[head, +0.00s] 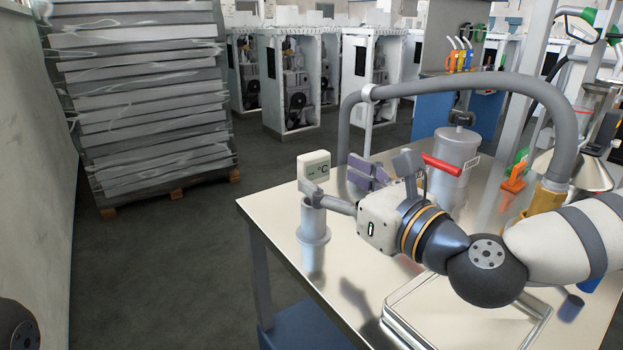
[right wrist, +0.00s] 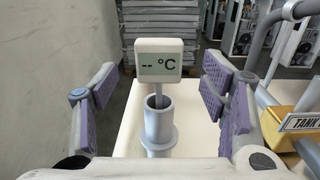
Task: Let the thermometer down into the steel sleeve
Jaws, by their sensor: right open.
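The thermometer (head: 314,166) has a white boxy head with a "-- °C" display. In the right wrist view the thermometer head (right wrist: 159,60) stands upright above the steel sleeve (right wrist: 158,125), and its thin grey stem runs down into the sleeve's open mouth. In the head view the sleeve (head: 313,222) stands on its flange near the table's left corner. My right gripper (head: 336,182) is open, with purple-padded fingers either side of the thermometer, apart from it in the wrist view. A finger hides part of the stem in the head view. My left gripper is out of view.
A stacked pallet (head: 140,90) stands beyond on the left. Floor left of the table is clear.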

